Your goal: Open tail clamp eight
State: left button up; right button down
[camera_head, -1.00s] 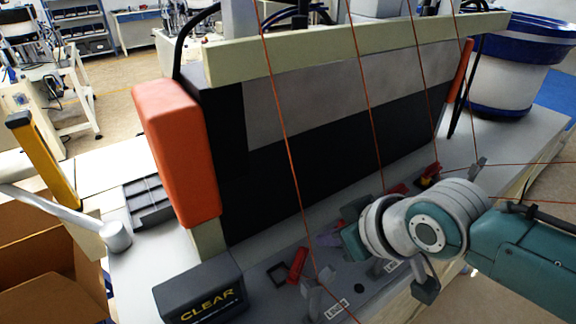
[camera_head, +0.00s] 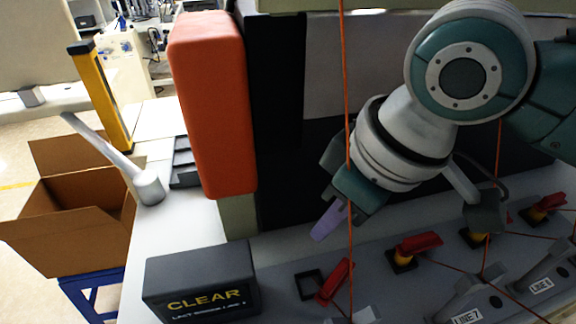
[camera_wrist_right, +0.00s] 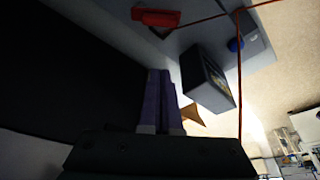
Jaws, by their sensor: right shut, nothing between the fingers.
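Several red clamps stand in a row along the grey bench strip in the head view. The nearest red clamp (camera_head: 335,281) has its lever slanting beside a black square frame; its number is not readable. A second red clamp (camera_head: 417,245), on a yellow and black base, is to its right. My right gripper (camera_head: 325,228) has purple fingers, shut and empty, above and behind the nearest clamp, apart from it. In the right wrist view the same fingers (camera_wrist_right: 158,92) are together, and a red clamp part (camera_wrist_right: 157,17) shows at the top. My left gripper is not in view.
A dark CLEAR box (camera_head: 201,285) stands left of the nearest clamp. An orange upright block (camera_head: 212,105) and a black panel rise behind. Thin orange cords cross the clamp area. Labels such as LINE 7 (camera_head: 467,316) lie at the front. A cardboard box (camera_head: 75,225) is at left.

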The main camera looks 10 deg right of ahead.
aim_at(337, 277)
jog(key=b+x, duration=0.1)
jog(key=x, duration=0.9)
jog(key=shift+b, duration=0.35)
jog(key=s+d+p, duration=0.2)
jog(key=shift+s+r+p, duration=0.15)
jog(key=shift+s+p, duration=0.1)
jog(key=shift+p, duration=0.15)
jog(key=shift+s+d, duration=0.25)
jog(key=shift+s, duration=0.05)
